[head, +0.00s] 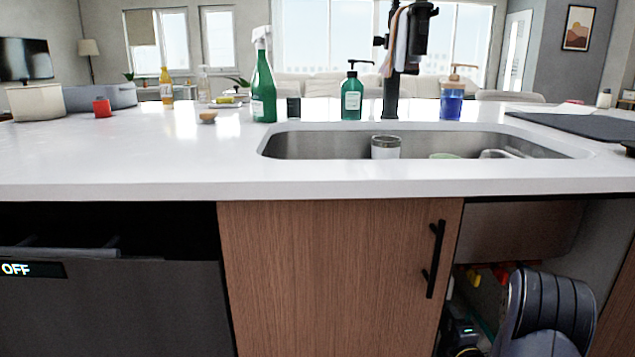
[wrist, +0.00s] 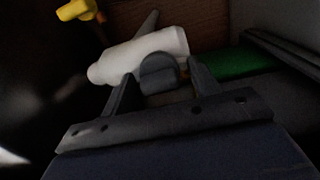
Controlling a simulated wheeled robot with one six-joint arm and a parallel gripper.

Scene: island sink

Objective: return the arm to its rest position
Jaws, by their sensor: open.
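My arm (head: 545,315) shows at the lower right of the head view, in front of the open space under the sink. The head view does not show my fingertips clearly. In the wrist view my gripper (wrist: 160,76) is open, its two dark fingers apart. A dark grey rounded piece (wrist: 158,72) shows between the fingers; I cannot tell what it belongs to. A white cylindrical bottle (wrist: 145,53) lies tilted just beyond the fingertips. I cannot tell whether the fingers touch it.
The space under the sink is dark and cluttered, with a yellow item (wrist: 76,10) and a green item (wrist: 222,63). A closed cabinet door (head: 335,275) stands left of my arm. The white countertop (head: 150,165) is above, with the sink (head: 320,145) set in it.

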